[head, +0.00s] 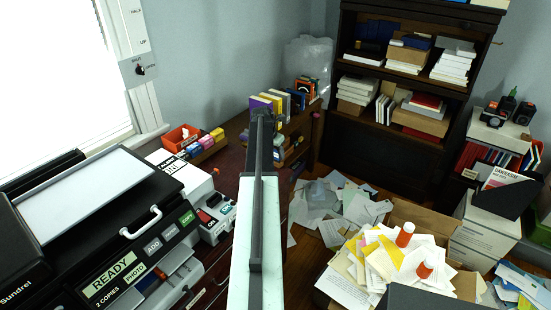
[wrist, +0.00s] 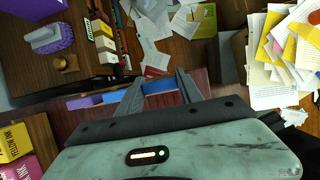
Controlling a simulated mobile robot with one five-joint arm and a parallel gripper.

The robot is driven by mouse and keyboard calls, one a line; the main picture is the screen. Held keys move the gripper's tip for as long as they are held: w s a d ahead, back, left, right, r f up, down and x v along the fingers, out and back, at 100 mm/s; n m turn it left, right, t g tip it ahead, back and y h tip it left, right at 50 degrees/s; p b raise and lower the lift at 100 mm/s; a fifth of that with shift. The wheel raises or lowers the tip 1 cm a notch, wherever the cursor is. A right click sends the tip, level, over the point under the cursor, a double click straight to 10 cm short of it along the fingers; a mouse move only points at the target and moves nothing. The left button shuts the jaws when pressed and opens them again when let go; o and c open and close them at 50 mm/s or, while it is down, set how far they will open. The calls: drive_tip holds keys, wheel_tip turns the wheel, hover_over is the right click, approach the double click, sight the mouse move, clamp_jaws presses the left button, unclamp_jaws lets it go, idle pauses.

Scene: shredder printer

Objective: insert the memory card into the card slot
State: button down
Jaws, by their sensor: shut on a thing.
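My gripper (wrist: 159,80) shows in the wrist view with its two grey fingers apart around a blue piece (wrist: 159,87), which I take to be the memory card. Its edges are partly hidden by the fingers. In the head view my gripper (head: 262,115) is at the far end of my arm, in front of the bookshelf, and the held piece cannot be made out. The printer (head: 130,228), black with a green READY display, is at the left of the head view. I cannot make out the card slot in either view.
Small boxes and a red bin (head: 181,138) stand on the desk behind the printer. A row of books (head: 283,103) is near my gripper. Loose papers (head: 340,205) cover the floor. A paper pile with glue sticks (head: 390,262) is at right. A dark bookcase (head: 375,147) stands behind.

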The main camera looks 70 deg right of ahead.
drive_tip(key=shift+f, duration=0.25)
drive_tip(key=shift+f, duration=0.15)
drive_tip(key=c, duration=0.8)
unclamp_jaws()
drive_tip(key=p+v, duration=0.7)
drive_tip(key=shift+a, duration=0.45)
